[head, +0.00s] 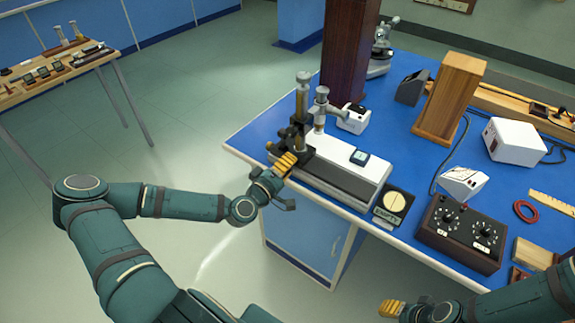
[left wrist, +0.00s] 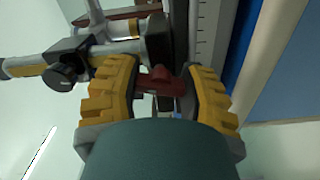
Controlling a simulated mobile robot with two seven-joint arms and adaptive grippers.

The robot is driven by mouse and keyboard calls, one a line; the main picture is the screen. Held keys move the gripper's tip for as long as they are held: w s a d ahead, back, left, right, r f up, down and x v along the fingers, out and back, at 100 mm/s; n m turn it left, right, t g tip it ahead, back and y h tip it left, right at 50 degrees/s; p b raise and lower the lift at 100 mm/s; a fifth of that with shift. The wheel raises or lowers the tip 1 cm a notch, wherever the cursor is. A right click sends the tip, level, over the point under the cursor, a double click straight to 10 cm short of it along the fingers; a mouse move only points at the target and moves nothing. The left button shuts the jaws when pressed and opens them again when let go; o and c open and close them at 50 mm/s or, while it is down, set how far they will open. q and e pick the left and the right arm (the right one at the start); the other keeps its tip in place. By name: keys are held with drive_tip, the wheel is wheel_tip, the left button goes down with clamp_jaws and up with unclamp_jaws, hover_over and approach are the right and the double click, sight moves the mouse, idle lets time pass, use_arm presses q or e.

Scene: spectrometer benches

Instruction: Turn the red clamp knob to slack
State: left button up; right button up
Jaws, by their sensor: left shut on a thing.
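The red clamp knob (left wrist: 160,82) shows in the left wrist view between the yellow fingers of my left gripper (left wrist: 165,90), which is shut on it. It is dark red with a wing-like shape. In the head view my left gripper (head: 279,170) is at the left end of the instrument (head: 345,181), by its black and brass upright part; the knob is hidden there. My right gripper (head: 391,308) is at the bottom edge of the head view, away from the instrument; its opening cannot be made out.
The blue bench (head: 250,142) also carries a round dial marked EMPTY (head: 394,202), a black two-knob box (head: 461,233), a white box (head: 515,140) and a wooden block (head: 449,97). A small black knob (left wrist: 64,76) on a tube is close left of the fingers. Open floor lies left of the bench.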

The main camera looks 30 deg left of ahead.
use_arm(q)
drive_tip(key=shift+n, duration=1.7)
drive_tip(key=o, duration=1.2)
drive_tip(key=shift+s, duration=0.1)
drive_tip(key=s, duration=0.8)
drive_tip(key=s+a, duration=0.1)
drive_tip(key=s, duration=0.2)
drive_tip(key=shift+s, duration=0.4)
